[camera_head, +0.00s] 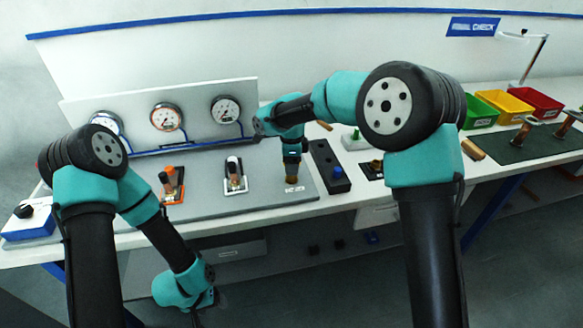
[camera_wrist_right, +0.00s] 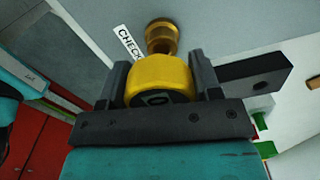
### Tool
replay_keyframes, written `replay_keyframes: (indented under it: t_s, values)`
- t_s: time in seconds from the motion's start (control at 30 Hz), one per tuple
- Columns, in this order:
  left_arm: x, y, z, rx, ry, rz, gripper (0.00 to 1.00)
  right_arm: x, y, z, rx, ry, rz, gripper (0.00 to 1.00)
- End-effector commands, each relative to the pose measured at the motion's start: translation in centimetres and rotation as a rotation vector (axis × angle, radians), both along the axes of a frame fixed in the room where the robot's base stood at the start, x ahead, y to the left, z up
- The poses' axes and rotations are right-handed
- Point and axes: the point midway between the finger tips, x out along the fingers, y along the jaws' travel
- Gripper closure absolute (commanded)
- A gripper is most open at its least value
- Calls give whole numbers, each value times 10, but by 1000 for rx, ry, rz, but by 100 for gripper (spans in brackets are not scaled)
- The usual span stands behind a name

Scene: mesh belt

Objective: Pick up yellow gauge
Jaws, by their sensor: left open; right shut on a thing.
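The yellow gauge (camera_wrist_right: 160,75) sits between the fingers of my right gripper (camera_wrist_right: 158,88) in the right wrist view, its dark round face towards the camera. The fingers are shut on its sides. A brass fitting (camera_wrist_right: 162,36) shows just beyond it; I cannot tell whether the two are joined. In the head view my right gripper (camera_head: 291,164) points down over the right end of the grey board, and the gauge is not clearly visible there. My left gripper (camera_head: 207,298) hangs low in front of the table, open, with its fingertips hardly visible.
An upright panel with several round dials (camera_head: 166,117) stands behind the grey board (camera_head: 262,203). Orange (camera_head: 172,184) and white (camera_head: 234,176) fixtures stand left of my right gripper. A black block (camera_head: 329,167) is close on its right. Green, yellow and red bins (camera_head: 505,104) stand far right.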

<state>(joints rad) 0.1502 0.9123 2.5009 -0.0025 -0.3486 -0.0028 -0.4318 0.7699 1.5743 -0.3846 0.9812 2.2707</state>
Motion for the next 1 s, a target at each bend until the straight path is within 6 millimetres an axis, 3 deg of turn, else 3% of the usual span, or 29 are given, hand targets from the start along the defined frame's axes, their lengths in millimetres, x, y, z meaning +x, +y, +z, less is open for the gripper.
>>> replay_keyframes:
  t_s: [0.27, 0.7, 1.0]
  values:
    - [0, 0, 0, 0, 0, 0, 30, -40, 3, 3, -1, 3, 4, 74]
    - [0, 0, 0, 0, 0, 0, 30, -136, 8, 11, -1, 2, 4, 74]
    - [0, 0, 0, 0, 0, 0, 30, -158, 9, 13, -1, 3, 2, 74]
